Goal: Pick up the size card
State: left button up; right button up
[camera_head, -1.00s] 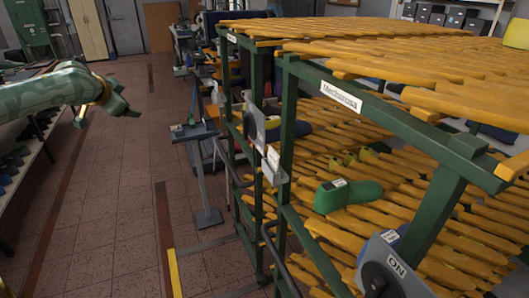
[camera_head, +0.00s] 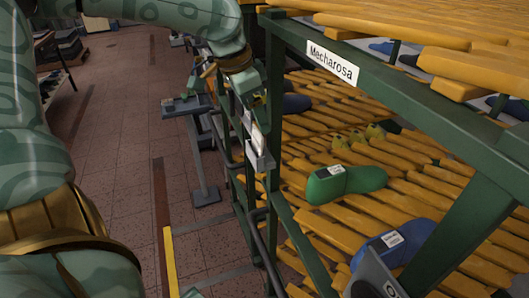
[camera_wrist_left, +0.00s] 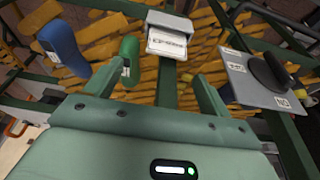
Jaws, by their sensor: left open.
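The size card (camera_head: 258,138) is a white card standing in a small grey holder (camera_head: 261,158) on the front post of the green rack. In the left wrist view the card (camera_wrist_left: 167,42) faces me with dark print in its holder (camera_wrist_left: 169,20). My left gripper (camera_head: 250,98) is just above the card in the head view. In the left wrist view its open, empty fingers (camera_wrist_left: 154,82) point towards the card, apart from it. The print is too small to read surely. My right gripper is not in view.
A green shoe last (camera_head: 345,182) and a blue shoe last (camera_head: 393,245) lie on the rack's yellow slats. A grey plate with a black disc (camera_wrist_left: 267,72) is right of my fingers in the wrist view. A small stand (camera_head: 187,104) is left of the rack, beside open floor.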

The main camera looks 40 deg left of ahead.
aim_at(256, 132)
pick_arm(q)
jog(key=f, duration=0.1)
jog(key=a+f, duration=0.1)
jog(key=shift+s+f+b, duration=0.15)
jog(key=shift+f+b, duration=0.2)
jog(key=shift+b, duration=0.05)
jog(key=b+x, duration=0.1)
jog(key=x, duration=0.3)
jog(key=shift+b, duration=0.3)
jog(key=shift+f, duration=0.2)
jog(key=shift+r, duration=0.1)
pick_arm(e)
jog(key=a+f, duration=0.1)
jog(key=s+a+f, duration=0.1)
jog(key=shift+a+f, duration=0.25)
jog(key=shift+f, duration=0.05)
pick_arm(q)
jog(key=shift+c, duration=1.2)
jog(key=c, duration=0.8)
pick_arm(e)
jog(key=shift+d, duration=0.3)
